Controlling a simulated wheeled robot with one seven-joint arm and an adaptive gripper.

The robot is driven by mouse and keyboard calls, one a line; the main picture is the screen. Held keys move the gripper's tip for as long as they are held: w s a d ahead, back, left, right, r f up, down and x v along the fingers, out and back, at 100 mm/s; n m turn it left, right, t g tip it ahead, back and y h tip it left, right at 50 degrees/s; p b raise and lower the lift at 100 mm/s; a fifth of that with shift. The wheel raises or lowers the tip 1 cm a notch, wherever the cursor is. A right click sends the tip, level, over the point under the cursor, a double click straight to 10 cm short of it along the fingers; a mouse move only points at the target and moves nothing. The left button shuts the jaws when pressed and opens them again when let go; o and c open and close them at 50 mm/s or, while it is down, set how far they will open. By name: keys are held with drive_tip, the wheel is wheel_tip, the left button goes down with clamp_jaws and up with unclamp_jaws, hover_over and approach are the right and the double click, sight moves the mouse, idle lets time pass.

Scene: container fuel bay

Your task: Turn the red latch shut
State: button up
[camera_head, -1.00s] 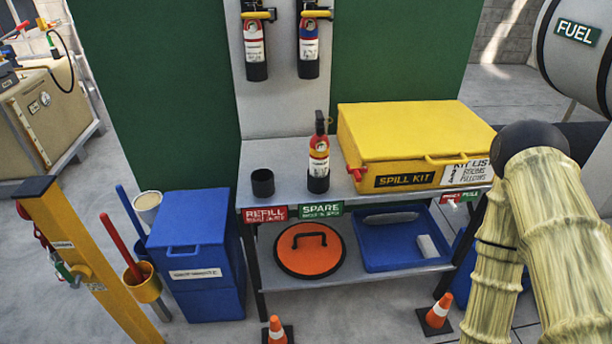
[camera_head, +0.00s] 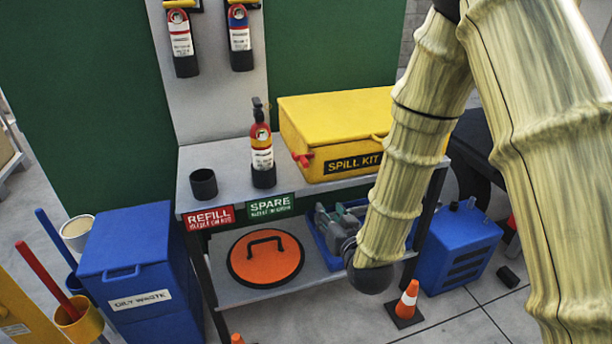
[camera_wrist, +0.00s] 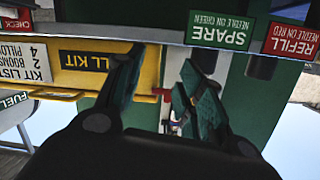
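The red latch (camera_head: 303,158) sticks out from the left front of the yellow spill kit box (camera_head: 340,115) on the shelf top. In the wrist view, which is upside down, a small red part that looks like the latch (camera_wrist: 165,95) shows between my fingers, beyond them. My gripper (camera_wrist: 162,58) is open, its two dark green fingers apart with nothing held. In the head view my gripper (camera_head: 332,217) is partly hidden by my arm, below the shelf top and in front of the lower shelf, apart from the latch.
A fire extinguisher (camera_head: 262,155) and a black cup (camera_head: 203,184) stand left of the box. The shelf's front edge carries REFILL (camera_head: 209,217) and SPARE (camera_head: 270,206) signs. An orange lid (camera_head: 266,275) lies on the lower shelf. A cone (camera_head: 406,302) stands on the floor.

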drive_tip(key=t+y+b, duration=0.1)
drive_tip(key=t, duration=0.1)
approach(308, 167)
drive_tip(key=f, duration=0.1)
drive_tip(key=w, duration=0.1)
drive_tip(key=x, duration=0.7)
drive_tip(key=r+x, duration=0.1)
drive_tip(key=x, duration=0.2)
drive_tip(key=shift+w+a, duration=0.25)
drive_tip(key=shift+a, duration=0.05)
drive_tip(key=shift+c, duration=0.5)
clamp_jaws()
